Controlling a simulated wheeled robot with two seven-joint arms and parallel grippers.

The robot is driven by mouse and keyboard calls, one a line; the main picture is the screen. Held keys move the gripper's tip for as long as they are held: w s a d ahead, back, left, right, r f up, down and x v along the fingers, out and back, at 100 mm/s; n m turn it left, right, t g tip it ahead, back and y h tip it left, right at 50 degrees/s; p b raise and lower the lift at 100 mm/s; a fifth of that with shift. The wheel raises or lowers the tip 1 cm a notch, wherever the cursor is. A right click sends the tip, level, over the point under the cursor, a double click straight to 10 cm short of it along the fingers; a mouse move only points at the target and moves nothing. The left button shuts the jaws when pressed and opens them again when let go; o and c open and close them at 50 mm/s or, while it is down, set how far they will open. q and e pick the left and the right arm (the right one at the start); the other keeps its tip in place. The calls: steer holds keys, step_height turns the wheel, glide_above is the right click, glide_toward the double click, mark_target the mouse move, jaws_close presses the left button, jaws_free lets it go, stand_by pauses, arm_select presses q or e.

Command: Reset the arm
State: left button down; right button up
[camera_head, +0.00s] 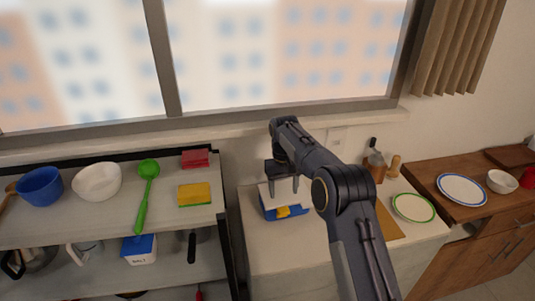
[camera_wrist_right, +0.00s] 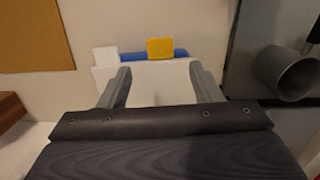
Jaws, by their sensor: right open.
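My right gripper (camera_head: 283,185) is above the counter, pointing down with its two fingers apart. Below and partly behind the fingers is a white dispenser with a blue base (camera_head: 270,212) and a yellow part (camera_head: 283,211). In the right wrist view, the open fingers of my right gripper (camera_wrist_right: 161,82) frame the white body of the dispenser (camera_wrist_right: 150,74), with its blue strip (camera_wrist_right: 181,56) and yellow part (camera_wrist_right: 160,48) beyond. I cannot tell whether the fingers touch it. My left gripper is not in view.
A shelf at left holds a blue bowl (camera_head: 40,187), white bowl (camera_head: 97,181), green ladle (camera_head: 145,190) and sponges. A blue-and-white container (camera_head: 139,249) stands on the lower shelf. A green-rimmed plate (camera_head: 413,208) lies right of my arm. A blue-rimmed plate (camera_head: 461,190) is farther right.

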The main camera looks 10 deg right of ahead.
steer(key=s+d+r+m+t+y+b, duration=0.15)
steer(key=s+d+r, duration=0.25)
steer(key=s+r, duration=0.4)
steer(key=s+d+r+m+t+y+p, duration=0.15)
steer(key=s+d+r, duration=0.35)
steer(key=s, duration=0.5)
steer(key=s+a+f+t+b, duration=0.1)
steer(key=s+a+f, duration=0.1)
steer(key=s, duration=0.9)
steer(key=s+a+f+t+y+b, duration=0.1)
steer(key=s+a+f+t, duration=0.1)
steer(key=s, duration=1)
steer(key=shift+a+f+t, duration=0.3)
steer(key=shift+a+f, duration=0.05)
steer(key=shift+a, duration=0.1)
